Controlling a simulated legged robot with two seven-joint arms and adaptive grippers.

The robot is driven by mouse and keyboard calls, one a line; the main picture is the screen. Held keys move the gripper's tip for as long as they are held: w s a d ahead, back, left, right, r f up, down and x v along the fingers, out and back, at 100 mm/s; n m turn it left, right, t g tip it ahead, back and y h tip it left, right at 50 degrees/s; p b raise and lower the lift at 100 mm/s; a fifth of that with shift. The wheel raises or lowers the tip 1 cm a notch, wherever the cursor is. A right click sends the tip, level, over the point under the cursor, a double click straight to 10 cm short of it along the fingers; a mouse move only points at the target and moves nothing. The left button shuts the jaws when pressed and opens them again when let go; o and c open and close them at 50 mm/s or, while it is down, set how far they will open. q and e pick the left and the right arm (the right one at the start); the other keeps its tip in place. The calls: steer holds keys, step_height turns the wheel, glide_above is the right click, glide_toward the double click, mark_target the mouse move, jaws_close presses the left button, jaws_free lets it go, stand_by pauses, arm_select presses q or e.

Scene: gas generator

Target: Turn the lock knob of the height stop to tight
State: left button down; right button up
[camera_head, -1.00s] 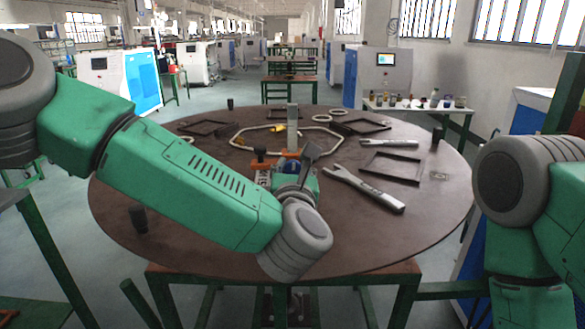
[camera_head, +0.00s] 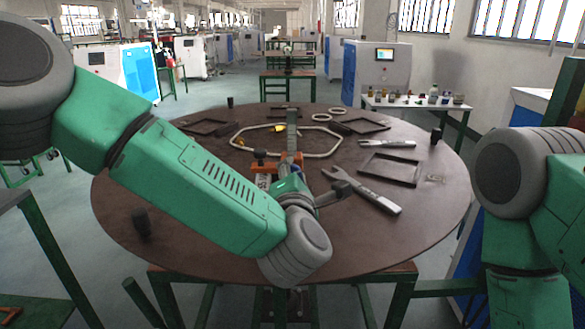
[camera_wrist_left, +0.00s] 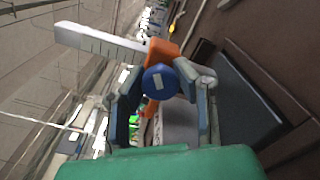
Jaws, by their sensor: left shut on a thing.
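The height stop is an orange bracket (camera_wrist_left: 165,52) on a pale upright post with scale marks (camera_wrist_left: 100,42). Its lock knob (camera_wrist_left: 158,82) is a round blue knob with a short white mark on its face. My left gripper (camera_wrist_left: 160,86) has one finger on each side of the knob and is shut on it. In the head view the post (camera_head: 292,128) and part of the orange bracket (camera_head: 292,160) show behind my left gripper (camera_head: 288,180), whose fingers are mostly hidden. The knob is hidden there. My right gripper is out of view.
The round brown table (camera_head: 240,270) carries a large open-ended wrench (camera_head: 365,191), a smaller wrench (camera_head: 388,143), dark rectangular frames (camera_head: 390,168), and a pale tubular loop (camera_head: 320,152). A dark cylinder (camera_head: 141,222) stands at the left. The table's front right is clear.

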arm_select(q)
steer(key=m+p, duration=0.1)
steer(key=m, duration=0.4)
steer(key=shift+d+f+p, duration=0.1)
steer(key=shift+f+p, duration=0.05)
steer(key=shift+p, duration=0.25)
steer(key=shift+s+f+m+p, duration=0.15)
steer(key=shift+m+p, duration=0.2)
steer(key=shift+m, duration=0.65)
steer(key=shift+f, duration=0.1)
steer(key=c, duration=1.2)
jaws_free()
steer(key=shift+r, duration=0.2)
